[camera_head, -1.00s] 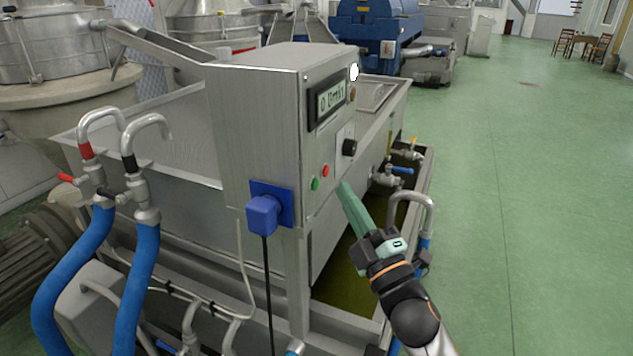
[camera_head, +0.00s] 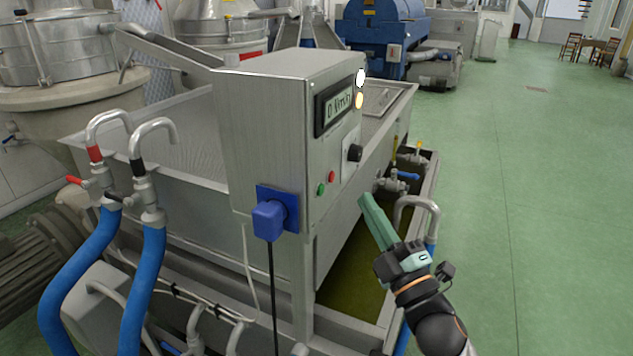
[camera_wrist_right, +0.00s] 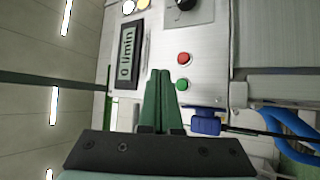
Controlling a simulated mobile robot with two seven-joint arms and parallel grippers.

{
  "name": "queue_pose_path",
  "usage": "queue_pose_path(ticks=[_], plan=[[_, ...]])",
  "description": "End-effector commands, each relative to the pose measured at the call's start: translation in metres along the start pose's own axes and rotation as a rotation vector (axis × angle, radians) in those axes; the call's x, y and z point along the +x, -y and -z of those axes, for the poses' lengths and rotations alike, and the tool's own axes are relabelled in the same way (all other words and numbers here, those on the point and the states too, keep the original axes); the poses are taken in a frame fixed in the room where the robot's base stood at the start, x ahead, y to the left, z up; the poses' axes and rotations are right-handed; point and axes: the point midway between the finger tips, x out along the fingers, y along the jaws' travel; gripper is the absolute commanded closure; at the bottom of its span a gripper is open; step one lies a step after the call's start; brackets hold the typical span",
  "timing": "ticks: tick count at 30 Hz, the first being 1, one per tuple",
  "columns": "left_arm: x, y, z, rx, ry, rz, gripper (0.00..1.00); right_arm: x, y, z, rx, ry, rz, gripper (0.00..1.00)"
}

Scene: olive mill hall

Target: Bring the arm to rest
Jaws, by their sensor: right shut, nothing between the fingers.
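My right gripper (camera_head: 370,205) is shut and empty, with its green fingers pressed together. In the head view it is in front of the right side of the steel control box (camera_head: 268,125), below the black knob (camera_head: 354,153). The right wrist view shows the closed fingers (camera_wrist_right: 159,90) pointing at the panel, apart from it as far as I can tell. The red button (camera_wrist_right: 183,59) and green button (camera_wrist_right: 182,84) are just right of the fingertips there. The display (camera_head: 334,107) reads about 0 l/min. A white lamp and an amber lamp (camera_head: 359,100) look lit. My left gripper is not in view.
A blue plug (camera_head: 269,219) with a black cable is on the box's front corner. Valves with a blue handle (camera_head: 407,176) and a curved pipe (camera_head: 420,204) stand close to my right gripper. Blue hoses (camera_head: 142,290) are at left. Open green floor (camera_head: 530,220) lies to the right.

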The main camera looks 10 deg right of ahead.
Motion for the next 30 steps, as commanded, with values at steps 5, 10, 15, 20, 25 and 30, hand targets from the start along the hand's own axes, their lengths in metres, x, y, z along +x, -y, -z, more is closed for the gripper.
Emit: queue_pose_path(ticks=[5,10,15,20,25,30], plan=[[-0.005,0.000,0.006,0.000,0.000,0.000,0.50,-0.031,0.048,-0.020,0.179,0.112,0.127,1.00],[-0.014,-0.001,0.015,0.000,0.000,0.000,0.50,-0.116,0.135,-0.045,0.525,0.370,0.346,1.00],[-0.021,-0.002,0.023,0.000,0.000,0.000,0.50,-0.224,0.203,-0.045,0.841,0.671,0.522,1.00],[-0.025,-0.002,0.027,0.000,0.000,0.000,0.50,-0.310,0.237,-0.031,1.045,0.908,0.620,1.00],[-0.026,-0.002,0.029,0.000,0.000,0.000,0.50,-0.355,0.249,-0.020,1.145,1.039,0.660,1.00],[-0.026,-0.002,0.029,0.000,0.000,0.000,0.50,-0.362,0.252,-0.018,1.161,1.060,0.665,1.00]])
